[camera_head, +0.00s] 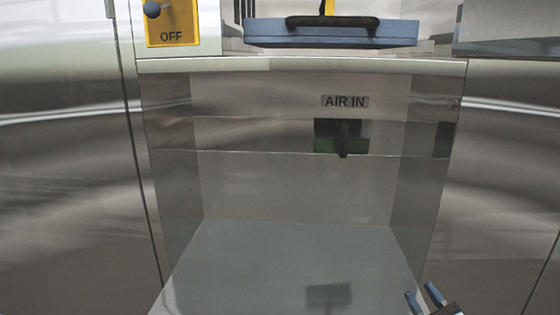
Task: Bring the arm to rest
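My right gripper (424,298) shows at the bottom right edge of the head view. Its two blue-tipped fingers stand apart, with nothing seen between them. Most of the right arm is below the frame. My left gripper and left arm are not in view. The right gripper appears in front of the lower right part of the steel machine and touches nothing that I can see.
A steel recess has a pale floor (290,260) and an AIR IN label (345,101) above a dark fitting (340,135). A yellow OFF switch plate (171,22) is upper left. A blue-grey tray-like part (330,34) is at the top. Steel panels flank the recess.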

